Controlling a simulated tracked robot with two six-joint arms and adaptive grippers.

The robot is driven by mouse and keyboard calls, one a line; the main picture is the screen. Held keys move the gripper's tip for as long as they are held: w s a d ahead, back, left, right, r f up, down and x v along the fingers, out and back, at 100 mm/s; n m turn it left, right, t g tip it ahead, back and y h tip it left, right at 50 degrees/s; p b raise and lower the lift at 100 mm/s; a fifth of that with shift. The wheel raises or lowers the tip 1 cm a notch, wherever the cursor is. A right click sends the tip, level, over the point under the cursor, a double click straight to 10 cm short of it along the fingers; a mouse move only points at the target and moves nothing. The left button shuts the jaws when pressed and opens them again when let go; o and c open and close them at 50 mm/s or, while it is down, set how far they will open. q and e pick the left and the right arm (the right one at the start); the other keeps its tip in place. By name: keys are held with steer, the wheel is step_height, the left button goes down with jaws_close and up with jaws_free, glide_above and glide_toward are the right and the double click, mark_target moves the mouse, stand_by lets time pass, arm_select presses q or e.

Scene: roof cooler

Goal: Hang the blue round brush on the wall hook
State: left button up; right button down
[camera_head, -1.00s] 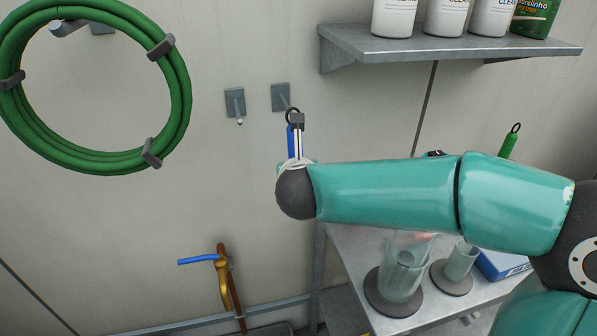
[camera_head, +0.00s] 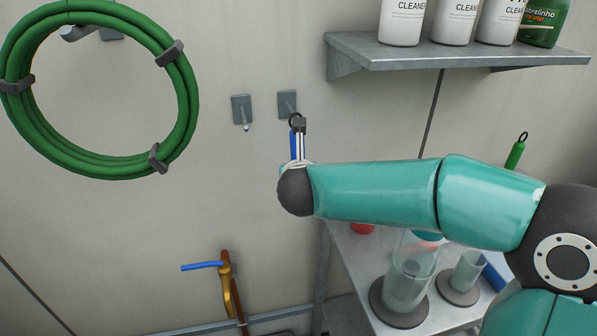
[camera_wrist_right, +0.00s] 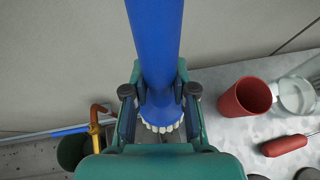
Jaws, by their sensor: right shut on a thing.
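The blue round brush (camera_head: 294,146) is upright in the head view, mostly hidden behind my right arm, with a black ring at its top. The ring appears just below and slightly right of the right-hand wall hook (camera_head: 287,104); I cannot tell whether they touch. A second wall hook (camera_head: 242,112) is to the left. In the right wrist view, my right gripper (camera_wrist_right: 160,94) is shut on the blue brush (camera_wrist_right: 157,45), with pale bristles below the fingers. My left gripper is not in view.
A green hose coil (camera_head: 180,95) hangs at the left. A shelf (camera_head: 455,53) with bottles is at upper right. The table below holds a clear jar (camera_head: 410,275), a red cup (camera_wrist_right: 246,97) and a red-handled tool (camera_wrist_right: 286,145).

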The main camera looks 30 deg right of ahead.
steer(key=c, duration=0.9)
jaws_free()
steer(key=shift+o, duration=0.2)
